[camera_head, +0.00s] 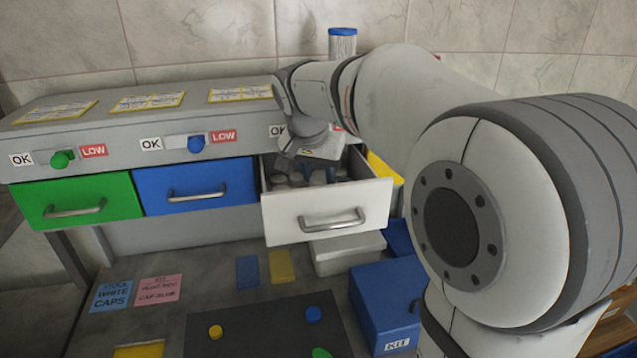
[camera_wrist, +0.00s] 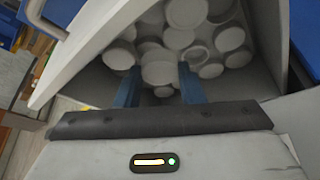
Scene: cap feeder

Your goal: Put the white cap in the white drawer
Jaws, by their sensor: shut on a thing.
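The white drawer (camera_head: 328,212) is pulled open at the right end of the cabinet, with several white caps (camera_wrist: 186,14) piled inside. My gripper (camera_head: 318,172) reaches down into the open drawer. In the wrist view, the blue fingers of my gripper (camera_wrist: 158,84) are shut on a white cap (camera_wrist: 158,68) among or just above the other caps. Whether the held cap touches the pile cannot be told. In the head view, my wrist and fingers hide the held cap and part of the drawer's inside.
The green drawer (camera_head: 78,198) and blue drawer (camera_head: 195,186) are shut. Below stand a white box (camera_head: 345,252) and a blue KIT box (camera_head: 385,305). A dark mat (camera_head: 265,330) holds yellow, blue and green caps. My arm fills the right side.

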